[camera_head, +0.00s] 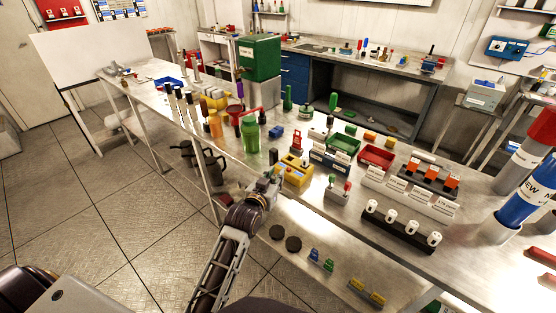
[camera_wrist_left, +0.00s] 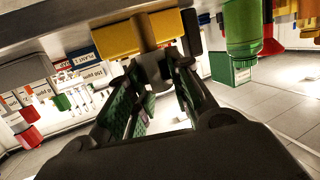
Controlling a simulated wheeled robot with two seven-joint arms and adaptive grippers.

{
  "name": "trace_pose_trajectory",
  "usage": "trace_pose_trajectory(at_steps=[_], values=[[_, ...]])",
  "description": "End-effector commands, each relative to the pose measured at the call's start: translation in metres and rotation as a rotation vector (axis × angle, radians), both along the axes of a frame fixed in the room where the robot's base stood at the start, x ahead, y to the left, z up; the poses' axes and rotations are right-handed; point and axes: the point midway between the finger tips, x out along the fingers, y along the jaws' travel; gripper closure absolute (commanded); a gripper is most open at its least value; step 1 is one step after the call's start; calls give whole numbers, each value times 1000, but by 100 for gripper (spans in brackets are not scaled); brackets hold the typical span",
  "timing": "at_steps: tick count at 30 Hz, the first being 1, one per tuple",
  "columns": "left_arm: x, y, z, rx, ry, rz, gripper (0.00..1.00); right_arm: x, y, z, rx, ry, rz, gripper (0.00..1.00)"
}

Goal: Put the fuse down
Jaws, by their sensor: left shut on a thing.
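My left gripper (camera_head: 270,184) reaches in over the front edge of the workbench (camera_head: 312,209), beside a yellow box (camera_head: 294,171). In the left wrist view the left gripper (camera_wrist_left: 165,72) has its two green-padded fingers closed in at the tips. A grey-brown cylinder (camera_wrist_left: 145,32) shows at the tips, in front of the yellow box (camera_wrist_left: 112,40); it looks like the fuse. I cannot tell whether it touches the box or the bench. In the head view the fuse is too small and covered to make out. My right gripper is not in view.
A black rack with several white cylinders (camera_head: 403,228) stands at the right. A green bottle (camera_head: 250,134) and red funnel (camera_head: 235,113) stand behind left. Green (camera_head: 343,144) and red (camera_head: 378,156) bins lie behind. Bare bench shows in front of the yellow box.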

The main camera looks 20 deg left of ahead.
Motion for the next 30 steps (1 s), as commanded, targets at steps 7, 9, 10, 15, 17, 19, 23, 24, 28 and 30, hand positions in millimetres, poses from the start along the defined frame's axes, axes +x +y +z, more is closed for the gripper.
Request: trace_pose_trajectory(at_steps=[7,9,10,15,17,19,23,24,28,30], values=[[-34,0,-49,3,6,9,100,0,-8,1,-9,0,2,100],[-45,0,-63,3,5,11,100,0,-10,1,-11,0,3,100],[-49,0,-69,3,7,12,100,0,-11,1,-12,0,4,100],[-76,-1,-99,5,5,14,100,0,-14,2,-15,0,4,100],[-84,-1,-108,5,4,16,100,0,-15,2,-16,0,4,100],[-93,-1,-116,7,4,17,100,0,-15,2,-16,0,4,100],[-103,-1,-125,7,2,18,100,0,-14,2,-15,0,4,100],[-104,-1,-127,7,2,18,100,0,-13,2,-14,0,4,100],[-106,-1,-128,7,-1,19,100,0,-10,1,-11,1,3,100],[-106,-1,-128,7,-1,18,100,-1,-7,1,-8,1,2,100]])
